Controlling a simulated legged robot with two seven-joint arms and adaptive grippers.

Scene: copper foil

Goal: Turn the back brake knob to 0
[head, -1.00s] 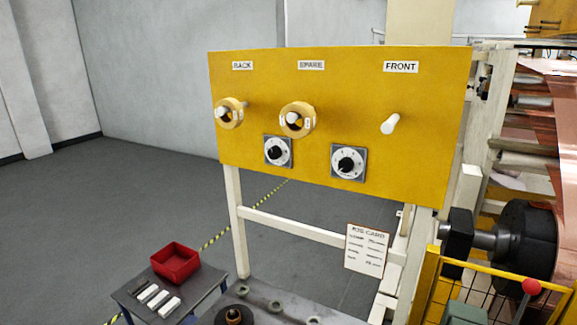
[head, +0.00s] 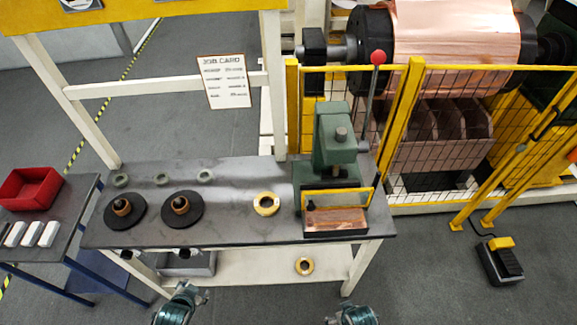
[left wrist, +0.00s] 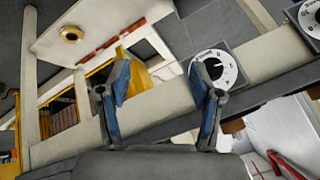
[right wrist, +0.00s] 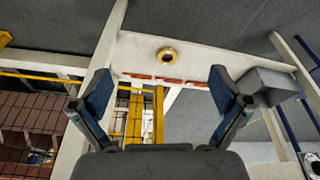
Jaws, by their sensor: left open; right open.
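In the left wrist view, a white dial with a black knob (left wrist: 214,69) sits on a pale rail, just beyond my right-hand fingertip. A second dial (left wrist: 309,20) is cut by the right edge. Their names and settings are too small to read. In the head view, two dark knobs, one left (head: 127,255) and one right (head: 184,254), show under the bench's front edge. My left gripper (left wrist: 158,75) is open and empty; in the head view (head: 181,300) it is below the bench front. My right gripper (right wrist: 160,85) is open and empty; it shows at the bottom (head: 353,312).
The bench (head: 235,215) holds black discs, rings and a green press (head: 335,150). A yellow ring (head: 304,266) lies on the lower shelf. A red bin (head: 30,187) stands left. A yellow mesh fence (head: 440,120) stands right.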

